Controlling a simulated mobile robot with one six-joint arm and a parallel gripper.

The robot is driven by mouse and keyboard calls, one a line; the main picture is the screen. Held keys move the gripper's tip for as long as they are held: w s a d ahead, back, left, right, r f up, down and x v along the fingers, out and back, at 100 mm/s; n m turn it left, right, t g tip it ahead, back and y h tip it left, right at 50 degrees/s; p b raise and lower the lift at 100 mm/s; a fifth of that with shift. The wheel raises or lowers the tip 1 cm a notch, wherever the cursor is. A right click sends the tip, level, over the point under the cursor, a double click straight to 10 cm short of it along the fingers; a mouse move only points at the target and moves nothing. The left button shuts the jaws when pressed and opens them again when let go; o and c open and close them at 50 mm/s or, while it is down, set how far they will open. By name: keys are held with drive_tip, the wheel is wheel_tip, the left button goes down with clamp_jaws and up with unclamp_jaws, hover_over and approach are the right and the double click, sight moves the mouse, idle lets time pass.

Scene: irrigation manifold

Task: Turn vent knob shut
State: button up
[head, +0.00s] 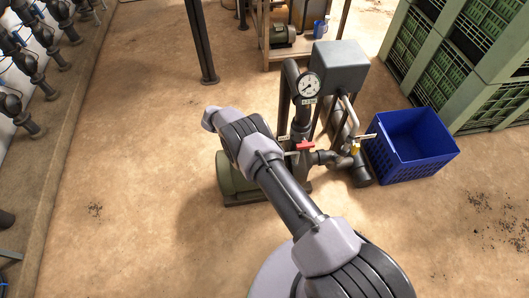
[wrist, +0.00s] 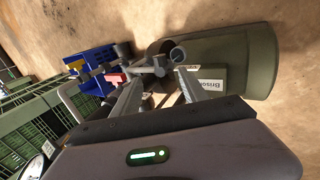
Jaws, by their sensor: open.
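I cannot make out with certainty which part is the vent knob. The pump set has a red handle (head: 304,146) on its pipework, left of a valve with a yellow part (head: 357,147). In the wrist view the red handle (wrist: 116,78) and the yellow part (wrist: 76,66) lie left of my gripper's fingers. My gripper (wrist: 160,76) is open, with nothing seen held between its fingers. The round grey pipe end (wrist: 178,54) shows just beyond the fingertips; I cannot tell whether they touch. In the head view my gripper is hidden by my arm.
A green pump motor (head: 230,180) stands on the floor, partly behind my arm. A gauge (head: 308,85) and grey box (head: 340,67) rise above the pipes. A blue crate (head: 412,145) stands right, near stacked green crates (head: 455,60).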

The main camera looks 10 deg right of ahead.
drive_tip(key=v, duration=0.4)
drive_tip(key=shift+a+r+p, duration=0.15)
drive_tip(key=shift+r+p, duration=0.1)
drive_tip(key=shift+p, duration=0.1)
drive_tip(key=d+r+y+p, duration=0.1)
drive_tip(key=d+r+y, duration=0.1)
drive_tip(key=d+y, duration=0.75)
drive_tip(key=f+h+b, duration=0.1)
drive_tip(key=f+b, duration=0.2)
drive_tip(key=f, duration=0.5)
drive_tip(key=f+h+b, duration=0.1)
drive_tip(key=f+b, duration=0.3)
drive_tip(key=f, duration=0.4)
drive_tip(key=shift+d+f, duration=0.2)
drive_tip(key=shift+f, duration=0.2)
drive_tip(key=shift+c, duration=0.2)
clamp_jaws()
